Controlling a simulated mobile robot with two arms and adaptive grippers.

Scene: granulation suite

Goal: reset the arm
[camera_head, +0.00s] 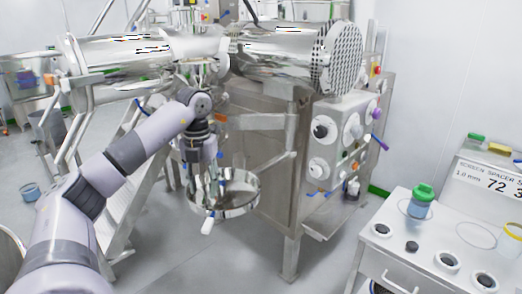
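My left arm comes in from the lower left. Its dark gripper (203,180) points down in front of the steel machine (262,165), above the left part of a round, shallow steel bowl (240,207). A white handle (207,226) sticks out at the bowl's front. The fingers are small and blend with the shiny metal behind them, so I cannot tell whether they are open or shut, or whether they touch the bowl. My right gripper is not in view.
The machine's control panel (340,135) carries several knobs. Metal stairs (135,190) stand behind my arm. The floor (220,268) in front of the machine is clear.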

